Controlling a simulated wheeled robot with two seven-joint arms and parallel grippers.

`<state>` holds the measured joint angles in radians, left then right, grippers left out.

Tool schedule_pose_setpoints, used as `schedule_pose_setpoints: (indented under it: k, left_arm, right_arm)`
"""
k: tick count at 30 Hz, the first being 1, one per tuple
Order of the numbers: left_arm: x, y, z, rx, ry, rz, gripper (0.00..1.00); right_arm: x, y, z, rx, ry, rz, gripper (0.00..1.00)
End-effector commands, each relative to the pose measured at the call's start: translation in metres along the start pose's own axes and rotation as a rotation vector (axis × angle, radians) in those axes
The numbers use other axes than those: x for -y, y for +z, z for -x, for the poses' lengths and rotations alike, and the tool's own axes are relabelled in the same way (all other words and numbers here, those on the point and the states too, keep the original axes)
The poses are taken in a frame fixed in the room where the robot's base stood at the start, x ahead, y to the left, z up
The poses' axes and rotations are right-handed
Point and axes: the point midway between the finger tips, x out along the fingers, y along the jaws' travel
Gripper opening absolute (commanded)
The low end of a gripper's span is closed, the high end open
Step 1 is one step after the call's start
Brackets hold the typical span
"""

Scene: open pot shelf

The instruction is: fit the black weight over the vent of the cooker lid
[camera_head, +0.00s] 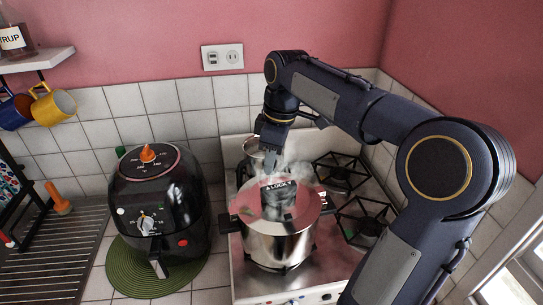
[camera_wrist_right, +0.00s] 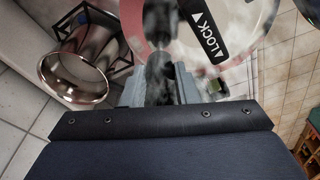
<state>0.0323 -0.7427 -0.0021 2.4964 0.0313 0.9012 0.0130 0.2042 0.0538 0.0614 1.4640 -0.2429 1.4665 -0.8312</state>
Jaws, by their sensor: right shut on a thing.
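The steel pressure cooker (camera_head: 278,245) stands on the stove. Its lid (camera_head: 308,207) has a red rim and a black handle marked LOCK (camera_head: 290,184), also large in the right wrist view (camera_wrist_right: 203,28). Steam rises around the lid and blurs it. My right gripper (camera_head: 270,155) points down over the lid's far part. In the right wrist view its fingers (camera_wrist_right: 158,88) are shut on the dark weight (camera_wrist_right: 159,72). Steam and the fingers hide the vent, so I cannot tell whether the weight touches it. My left gripper is not in view.
A black air fryer (camera_head: 158,205) stands on a green mat (camera_head: 122,270) left of the stove. A second steel pot stands behind the cooker and shows in the right wrist view (camera_wrist_right: 80,75). Bare burners (camera_head: 362,222) lie to the right. A wall shelf (camera_head: 38,60) is at upper left.

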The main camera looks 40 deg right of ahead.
Motion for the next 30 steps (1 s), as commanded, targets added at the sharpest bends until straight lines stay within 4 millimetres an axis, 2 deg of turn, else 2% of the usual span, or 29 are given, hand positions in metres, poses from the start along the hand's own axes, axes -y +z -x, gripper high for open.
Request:
schedule_pose_setpoints:
  k: [30]
  left_arm:
    - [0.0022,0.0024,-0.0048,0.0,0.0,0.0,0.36]
  right_arm:
    - [0.0,0.0012,-0.0078,0.0,0.0,0.0,0.04]
